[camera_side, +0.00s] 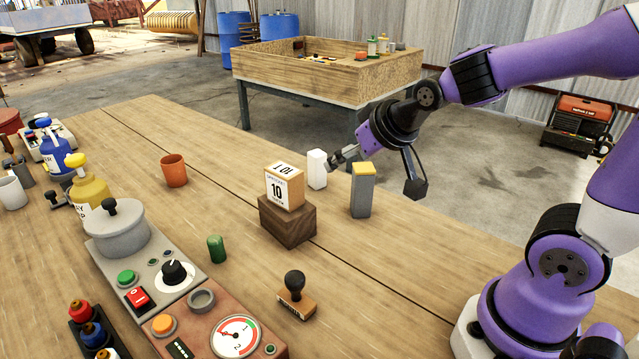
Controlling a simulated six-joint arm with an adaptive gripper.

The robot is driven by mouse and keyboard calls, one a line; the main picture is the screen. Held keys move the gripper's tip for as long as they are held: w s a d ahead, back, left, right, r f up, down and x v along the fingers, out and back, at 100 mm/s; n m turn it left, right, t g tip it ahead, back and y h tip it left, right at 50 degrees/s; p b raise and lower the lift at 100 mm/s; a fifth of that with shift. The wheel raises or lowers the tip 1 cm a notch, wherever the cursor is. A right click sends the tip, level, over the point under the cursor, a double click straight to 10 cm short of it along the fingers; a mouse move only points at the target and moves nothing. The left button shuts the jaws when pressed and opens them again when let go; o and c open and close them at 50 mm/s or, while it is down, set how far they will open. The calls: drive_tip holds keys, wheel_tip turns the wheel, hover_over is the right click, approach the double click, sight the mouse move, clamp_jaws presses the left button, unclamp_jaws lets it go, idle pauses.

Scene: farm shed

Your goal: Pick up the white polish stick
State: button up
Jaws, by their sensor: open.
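The white polish stick (317,169) is a pale upright block on the wooden table, near its far edge. My gripper (338,158) is open and reaches in from the right, with its fingertips close beside the upper right side of the white stick. I cannot tell whether they touch it. The far finger is hard to make out. A grey upright block with a yellow top (362,190) stands just right of the white stick, below my wrist.
A calendar cube (284,187) on a dark wood block (287,222) stands close in front-left of the stick. An orange cup (174,170), a green piece (216,249) and a stamp (296,295) stand nearby. Control panels and bottles fill the left side.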

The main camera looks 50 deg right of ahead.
sight(319, 154)
drive_tip(key=w+d+f+t+h, duration=0.1)
drive_tip(key=w+d+f, duration=0.2)
drive_tip(key=w, duration=0.2)
drive_tip(key=w+d+f+m+t+h, duration=0.1)
drive_tip(key=w+d+f, duration=0.2)
drive_tip(key=w, duration=0.3)
drive_tip(key=w+d+f+t, duration=0.1)
drive_tip(key=w+d+f, duration=0.2)
drive_tip(key=w, duration=0.3)
drive_tip(key=shift+d+f+m+h, duration=0.3)
drive_tip(key=shift+d+m+h, duration=0.1)
drive_tip(key=shift+d, duration=0.45)
clamp_jaws()
